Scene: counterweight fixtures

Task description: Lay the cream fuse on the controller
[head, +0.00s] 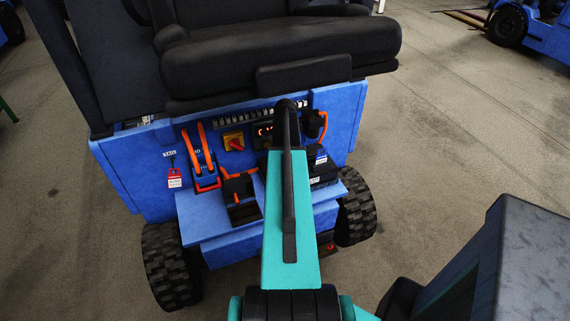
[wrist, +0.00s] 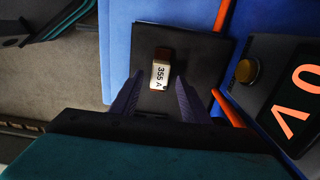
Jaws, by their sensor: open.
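The cream fuse (wrist: 161,75), marked 355 A with a brown end, lies on a dark flat surface (wrist: 205,75) in the wrist view. I cannot tell for sure whether this surface is the controller. My gripper (wrist: 158,86) is open, its two dark fingers on either side of the fuse's near end, with gaps showing between fingers and fuse. In the head view my arm hides the fuse and the gripper.
A panel with orange display digits and a brass button (wrist: 246,71) stands right of the dark surface. An orange cable (wrist: 222,14) runs beside it. In the head view, a red switch (head: 235,143), orange-handled lever unit (head: 203,165) and black seat (head: 275,55) surround the blue step (head: 215,245).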

